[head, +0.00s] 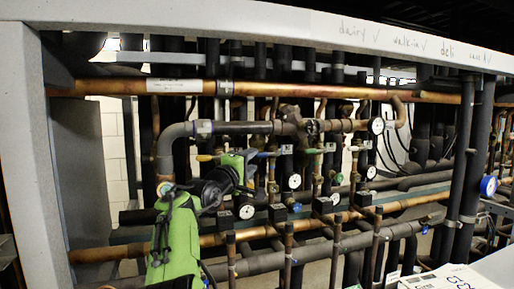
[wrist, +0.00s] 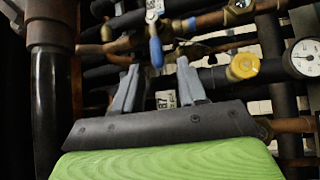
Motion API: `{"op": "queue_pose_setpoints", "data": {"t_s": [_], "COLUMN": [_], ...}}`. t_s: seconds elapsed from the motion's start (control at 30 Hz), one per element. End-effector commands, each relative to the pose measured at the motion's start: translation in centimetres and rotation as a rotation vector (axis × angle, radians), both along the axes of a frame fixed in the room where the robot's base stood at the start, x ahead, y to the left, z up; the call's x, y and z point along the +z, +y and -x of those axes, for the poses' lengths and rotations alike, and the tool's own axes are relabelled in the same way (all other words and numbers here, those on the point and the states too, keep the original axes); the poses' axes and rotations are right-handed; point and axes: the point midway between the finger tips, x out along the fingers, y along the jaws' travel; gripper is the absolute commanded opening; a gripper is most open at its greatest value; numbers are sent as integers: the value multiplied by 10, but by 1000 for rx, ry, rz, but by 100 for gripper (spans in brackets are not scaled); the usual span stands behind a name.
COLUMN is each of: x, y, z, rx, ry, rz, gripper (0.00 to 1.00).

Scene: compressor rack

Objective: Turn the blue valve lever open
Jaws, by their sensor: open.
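The blue valve lever (wrist: 156,45) shows in the wrist view at top centre, hanging downward from a brass valve on a pipe. My gripper (wrist: 158,67) is open, with its two grey fingers pointing up toward the lever. The lever's lower end appears between the fingertips, with a visible gap on each side. I cannot tell whether it lies at the same depth as the fingers. In the head view, my green gripper (head: 254,168) is among the pipes at centre left; its fingers are small there, and I cannot clearly pick out the lever beside it.
A yellow cap (wrist: 243,66) and a white gauge (wrist: 303,57) are right of the fingers. A dark vertical pipe (wrist: 52,110) stands at left. A copper pipe (head: 270,88) crosses above my gripper. The grey frame post (head: 38,150) is at left, and several gauges are at right.

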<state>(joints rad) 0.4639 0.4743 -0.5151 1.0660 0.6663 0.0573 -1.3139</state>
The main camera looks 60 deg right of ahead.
Motion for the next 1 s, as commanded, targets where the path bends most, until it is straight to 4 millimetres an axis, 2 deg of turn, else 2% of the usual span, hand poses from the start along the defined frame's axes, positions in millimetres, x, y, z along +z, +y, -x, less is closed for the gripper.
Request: {"op": "queue_pose_setpoints", "data": {"t_s": [0.03,0.2,0.33,0.57,0.83,1.0], "x": [9,13,12,10,9,9], "y": [-13,-44,-53,-54,-54,-54], "z": [3,2,2,1,2,2], "rx": [-6,-4,-2,-1,-1,-1], "ry": [1,-1,-1,-2,-2,-1], "rz": [0,0,0,-1,-1,-1], "gripper": [41,41,41,41,2,0]}}
